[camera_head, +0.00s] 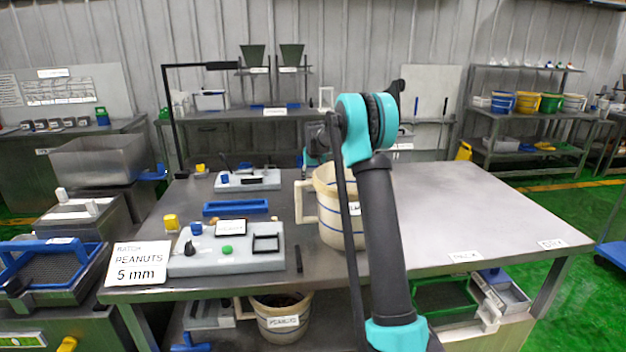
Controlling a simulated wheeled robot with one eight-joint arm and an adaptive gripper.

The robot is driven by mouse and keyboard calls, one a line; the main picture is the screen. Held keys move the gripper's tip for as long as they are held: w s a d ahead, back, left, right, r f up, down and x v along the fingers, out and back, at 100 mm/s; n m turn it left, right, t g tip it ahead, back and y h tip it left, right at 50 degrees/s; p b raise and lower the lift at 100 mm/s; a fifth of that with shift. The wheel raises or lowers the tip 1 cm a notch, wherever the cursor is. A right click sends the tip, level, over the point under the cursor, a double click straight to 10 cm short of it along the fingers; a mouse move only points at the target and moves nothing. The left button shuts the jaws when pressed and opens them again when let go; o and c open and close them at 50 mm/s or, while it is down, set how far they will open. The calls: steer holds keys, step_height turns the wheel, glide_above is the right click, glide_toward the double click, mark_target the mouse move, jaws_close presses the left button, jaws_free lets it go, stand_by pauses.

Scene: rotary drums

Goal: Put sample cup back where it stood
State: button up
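I cannot single out a sample cup for certain. A large cream bucket (328,214) with a blue stripe and a side handle stands upright on the metal table (445,215), partly hidden behind my arm. The dark and teal far end of my arm (316,145) shows above and behind the bucket's rim, left of my elbow. My gripper's fingers are too small and covered to make out, so neither their opening nor anything held shows.
A grey panel (200,262) with knobs and a "PEANUTS 5 mm" sign (138,264) sit at the table's front left. A blue tray (235,208) and another grey device (248,181) lie behind. The table's right side is clear. Another bucket (281,318) stands below.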

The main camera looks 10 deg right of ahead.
steer(key=shift+f, duration=0.15)
steer(key=o, duration=1.4)
steer(key=shift+c, duration=0.2)
steer(key=v, duration=1.2)
